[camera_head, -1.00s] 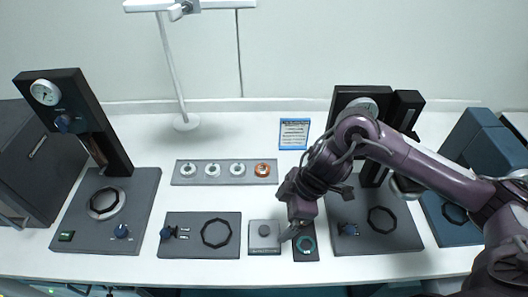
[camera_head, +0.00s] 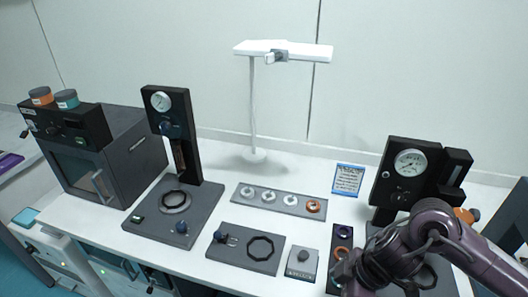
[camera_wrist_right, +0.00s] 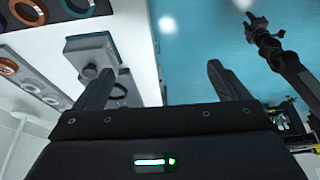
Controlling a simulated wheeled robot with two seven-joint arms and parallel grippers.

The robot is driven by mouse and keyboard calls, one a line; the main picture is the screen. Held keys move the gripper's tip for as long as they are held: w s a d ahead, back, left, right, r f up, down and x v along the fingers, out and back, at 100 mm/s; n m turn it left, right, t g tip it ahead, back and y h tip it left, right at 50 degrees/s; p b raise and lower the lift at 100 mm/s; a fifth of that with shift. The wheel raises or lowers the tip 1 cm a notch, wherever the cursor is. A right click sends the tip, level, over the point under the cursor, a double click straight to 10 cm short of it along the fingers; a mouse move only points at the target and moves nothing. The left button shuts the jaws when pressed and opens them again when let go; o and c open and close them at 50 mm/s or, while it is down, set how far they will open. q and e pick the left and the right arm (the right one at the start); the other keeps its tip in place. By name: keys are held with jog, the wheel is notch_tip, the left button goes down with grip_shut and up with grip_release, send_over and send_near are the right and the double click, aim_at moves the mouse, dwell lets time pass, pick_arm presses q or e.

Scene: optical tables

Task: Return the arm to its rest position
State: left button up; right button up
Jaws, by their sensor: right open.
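My right arm (camera_head: 432,240) comes in from the lower right in the head view, bent low over the front right of the bench. It covers part of the right press base, and its gripper is not clear there. In the right wrist view my right gripper (camera_wrist_right: 160,88) is open, with nothing between its fingers. Its left finger is close to a small grey block device (camera_wrist_right: 92,55) in the picture, and the floor shows between the fingers. A dark jointed arm (camera_wrist_right: 285,55), apparently my left, shows at the upper right; its jaws are too small to read.
A dark plate with orange and green rings (camera_head: 342,252) lies beside my right arm. The block device (camera_head: 303,264), octagon-ring plate (camera_head: 247,247), left press (camera_head: 175,207) and ring strip (camera_head: 278,199) stand leftward. Right gauge press (camera_head: 412,165) rises behind the arm. Open floor (camera_wrist_right: 200,35) lies past the bench edge.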

jog(key=w+a+r+m+t+y, duration=0.1)
jog(key=a+r+t, duration=0.15)
jog(key=a, duration=0.35)
jog(key=w+a+r+m+t+y, duration=0.1)
jog(key=w+a+r+t, duration=0.1)
jog(key=a+t, duration=0.3)
jog(key=s+d+f+m+g+h, duration=0.3)
jog(key=s+d+m, duration=0.2)
jog(key=s+d, duration=0.15)
jog(key=s+d+f+m+g+h, duration=0.2)
jog(key=s+d+f+m+h, duration=0.15)
jog(key=s+d+m, duration=0.35)
notch_tip(320, 180, down, 34)
jog(key=d+n+g+b, duration=0.1)
jog(key=d+g+b, duration=0.1)
pick_arm(q)
jog(key=f, duration=0.1)
jog(key=w+f+b, duration=0.1)
jog(key=f, duration=0.1)
jog(key=shift+d, duration=0.1)
pick_arm(e)
jog(key=s+d+f, duration=0.3)
jog(key=s+f, duration=1.4)
jog(key=s, duration=0.2)
jog(key=shift+s+f+n+g, duration=0.2)
jog(key=shift+f+n+g, duration=0.05)
jog(key=shift+n+g, duration=0.1)
